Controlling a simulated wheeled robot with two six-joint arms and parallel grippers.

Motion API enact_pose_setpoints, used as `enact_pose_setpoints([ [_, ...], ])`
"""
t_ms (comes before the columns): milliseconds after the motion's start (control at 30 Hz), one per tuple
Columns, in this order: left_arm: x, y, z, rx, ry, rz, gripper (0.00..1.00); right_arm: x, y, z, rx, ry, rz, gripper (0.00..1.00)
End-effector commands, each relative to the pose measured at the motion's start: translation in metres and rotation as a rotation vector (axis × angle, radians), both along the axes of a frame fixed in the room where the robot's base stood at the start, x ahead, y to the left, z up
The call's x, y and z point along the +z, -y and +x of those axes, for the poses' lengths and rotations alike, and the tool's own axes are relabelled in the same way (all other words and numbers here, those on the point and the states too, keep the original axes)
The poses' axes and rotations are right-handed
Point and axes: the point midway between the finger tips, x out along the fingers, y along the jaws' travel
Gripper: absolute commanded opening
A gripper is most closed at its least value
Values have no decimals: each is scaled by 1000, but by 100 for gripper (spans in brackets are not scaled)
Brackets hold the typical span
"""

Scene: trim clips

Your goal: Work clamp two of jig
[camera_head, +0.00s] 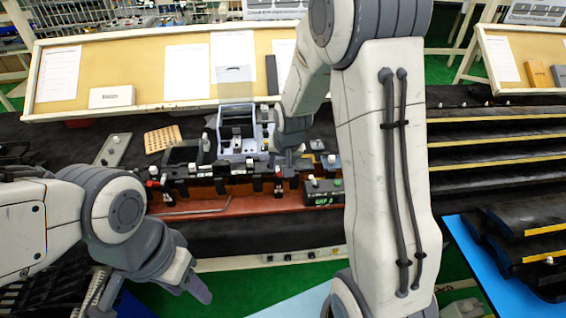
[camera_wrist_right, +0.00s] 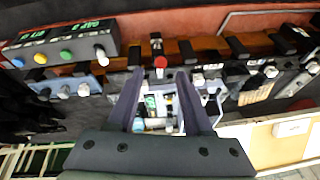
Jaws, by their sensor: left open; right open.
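The jig (camera_head: 235,205) is a long red-brown base with a row of black clamps along its bar, on the dark bench in the head view. One black clamp with a red tip (camera_wrist_right: 160,62) shows between my right fingertips in the right wrist view. My right gripper (camera_wrist_right: 161,76) is open, with a finger on each side of that tip; contact cannot be told. In the head view my right gripper (camera_head: 290,163) is over the right half of the jig, partly hidden by my arm. My left gripper (camera_head: 198,290) is open and empty, low in front of the bench. No clamp number is readable.
A dark box with a green display (camera_head: 323,192) and coloured buttons stands at the jig's right end. A pale bin (camera_head: 238,150) stands behind the jig. A perforated tan block (camera_head: 162,138) lies behind left. Dark shelves with yellow strips (camera_head: 500,140) fill the right.

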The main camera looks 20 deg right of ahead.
Motion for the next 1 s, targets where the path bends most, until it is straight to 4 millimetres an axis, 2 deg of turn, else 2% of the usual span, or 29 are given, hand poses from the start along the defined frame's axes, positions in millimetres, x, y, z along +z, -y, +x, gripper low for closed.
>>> enact_pose_setpoints([
  [100, -6, 0, 0, 1, 0, 0, 51, 16, -1, -6, 0, 3, 0, 51],
  [300, -8, 0, 0, 2, 0, 0, 51, 30, -2, -12, 0, 0, 0, 51],
  [800, -8, 0, 0, 1, 0, 0, 51, 31, -2, -13, 2, -2, 0, 51],
  [900, -12, 0, 0, 1, 0, 0, 51, 32, -17, -19, 45, -10, -1, 51],
  [967, -17, 0, 0, 2, 0, 0, 51, 32, -37, -30, 108, -26, -3, 51],
  [1000, -22, 0, 0, 2, 0, 0, 51, 33, -55, -41, 167, -40, -7, 51],
])
